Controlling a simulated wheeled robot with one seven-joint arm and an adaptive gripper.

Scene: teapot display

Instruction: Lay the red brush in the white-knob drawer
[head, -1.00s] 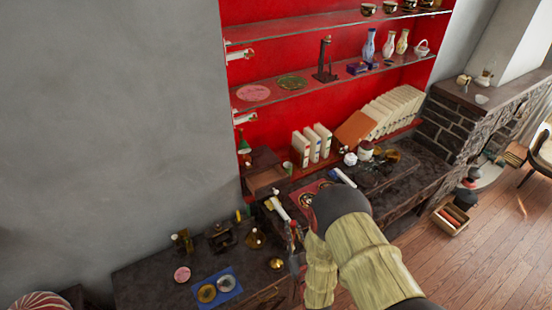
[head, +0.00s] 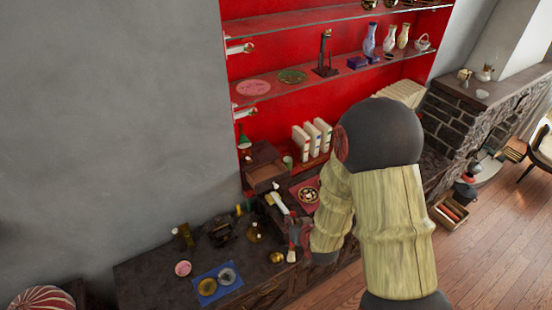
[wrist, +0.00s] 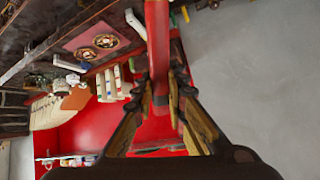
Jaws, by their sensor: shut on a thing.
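My gripper (wrist: 160,90) is shut on the red brush (wrist: 157,35), whose red handle runs up between the fingers in the wrist view. In the head view my gripper (head: 304,234) is over the front part of the dark desk, partly hidden by my arm. A thin piece with a white end (head: 291,256) hangs beside it and seems to be part of the brush. I cannot make out the white-knob drawer for certain. A brown open-topped wooden box (head: 267,178) stands at the back of the desk.
The dark desk (head: 150,268) carries a blue mat (head: 229,291) with round pieces, a pink disc (head: 183,268), brass items (head: 255,233) and a white-handled tool (head: 277,200). A red mat (head: 297,190) lies beside my arm. Red-backed shelves (head: 280,115) rise behind.

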